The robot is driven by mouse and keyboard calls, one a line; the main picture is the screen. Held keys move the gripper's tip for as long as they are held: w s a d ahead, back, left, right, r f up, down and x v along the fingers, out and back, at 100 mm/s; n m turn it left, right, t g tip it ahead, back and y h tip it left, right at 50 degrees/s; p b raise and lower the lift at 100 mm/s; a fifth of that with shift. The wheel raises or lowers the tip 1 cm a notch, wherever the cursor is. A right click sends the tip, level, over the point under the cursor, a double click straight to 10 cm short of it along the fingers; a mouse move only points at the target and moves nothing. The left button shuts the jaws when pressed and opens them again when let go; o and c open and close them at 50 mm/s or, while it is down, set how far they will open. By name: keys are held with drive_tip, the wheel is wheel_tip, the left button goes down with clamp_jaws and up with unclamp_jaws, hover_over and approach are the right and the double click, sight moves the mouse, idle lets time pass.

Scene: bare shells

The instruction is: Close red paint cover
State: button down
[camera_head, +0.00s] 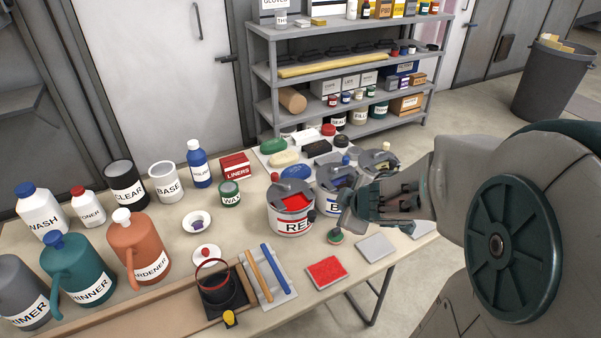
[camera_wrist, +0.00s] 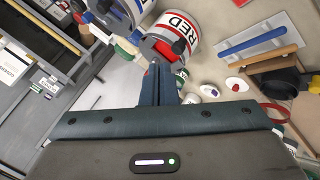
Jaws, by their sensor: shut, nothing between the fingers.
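The red paint can (camera_head: 291,222), white with a "RED" label, stands on the table. Its grey cover (camera_head: 290,188) is partly raised at the back, and red paint (camera_head: 296,202) shows in the opening. The can also shows in the wrist view (camera_wrist: 183,27), tilted by the camera angle, with its red opening facing my fingers. My gripper (camera_head: 346,214) is to the right of the can in the head view, apparently just beside it. In the wrist view its fingers (camera_wrist: 163,72) are together and empty, pointing towards the can. Whether they touch it I cannot tell.
A blue paint can (camera_head: 335,180) and another open can (camera_head: 378,160) stand close behind my gripper. A red swatch (camera_head: 326,272) and grey swatch (camera_head: 376,246) lie in front. Jugs and jars fill the left side.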

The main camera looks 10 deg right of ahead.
drive_tip(key=s+a+f+n+g+y+p, duration=0.1)
drive_tip(key=s+a+n+g+y, duration=0.1)
drive_tip(key=s+a+n, duration=0.1)
drive_tip(key=p, duration=0.1)
approach(307, 224)
wheel_tip(307, 224, down, 3)
drive_tip(key=a, duration=0.1)
drive_tip(key=shift+w+d+f+y+p, duration=0.1)
drive_tip(key=shift+w+y+p, duration=0.1)
drive_tip(key=shift+w, duration=0.45)
drive_tip(key=shift+w+d+f+y+p, duration=0.1)
drive_tip(key=shift+w+p, duration=0.1)
drive_tip(key=shift+w, duration=0.45)
